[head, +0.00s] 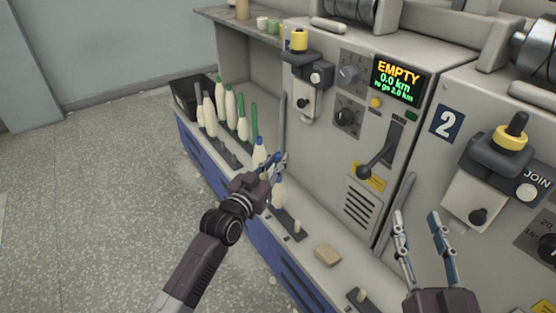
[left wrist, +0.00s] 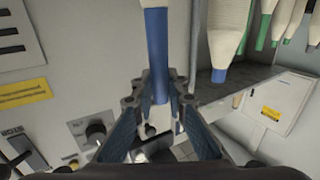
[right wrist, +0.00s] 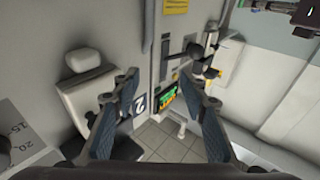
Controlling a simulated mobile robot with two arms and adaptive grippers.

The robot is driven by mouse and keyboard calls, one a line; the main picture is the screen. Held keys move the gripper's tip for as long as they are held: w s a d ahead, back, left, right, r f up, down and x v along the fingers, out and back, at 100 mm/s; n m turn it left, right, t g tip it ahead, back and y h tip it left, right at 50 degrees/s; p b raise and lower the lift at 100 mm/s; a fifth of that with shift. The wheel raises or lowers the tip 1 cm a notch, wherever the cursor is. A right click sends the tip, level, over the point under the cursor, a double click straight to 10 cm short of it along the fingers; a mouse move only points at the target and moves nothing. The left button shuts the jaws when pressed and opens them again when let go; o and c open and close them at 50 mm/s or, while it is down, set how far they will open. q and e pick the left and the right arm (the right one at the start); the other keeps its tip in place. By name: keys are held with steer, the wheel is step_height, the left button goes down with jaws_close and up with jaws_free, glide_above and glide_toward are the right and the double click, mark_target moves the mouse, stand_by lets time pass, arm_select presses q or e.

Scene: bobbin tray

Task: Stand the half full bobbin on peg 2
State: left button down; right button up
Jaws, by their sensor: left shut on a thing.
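A bobbin with cream yarn and a blue tube (head: 279,191) stands about upright below my left gripper (head: 276,166), over the dark peg strip (head: 287,222). My left gripper is shut on its blue tube, which also shows between the fingers in the left wrist view (left wrist: 156,55). Whether its foot touches the strip or a peg, I cannot tell. A bare pale peg (head: 297,226) stands on that strip, and another peg (head: 361,296) stands further right. A second blue-tipped bobbin (head: 259,156) is just left of the held one. My right gripper (head: 418,224) is open and empty.
Several green-tipped bobbins (head: 242,124) stand on the ledge to the left, near a black bin (head: 188,98). A tan block (head: 327,255) lies on the ledge between the pegs. The machine front, with a lever (head: 372,165) and a number 2 plate (head: 447,122), rises behind.

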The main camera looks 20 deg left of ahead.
arm_select(q)
steer(key=shift+f, duration=0.1)
arm_select(e)
steer(key=shift+r, duration=0.35)
arm_select(q)
steer(key=c, duration=2.2)
jaws_free()
arm_select(e)
steer(key=shift+r+t, duration=0.15)
steer(key=shift+t, duration=0.15)
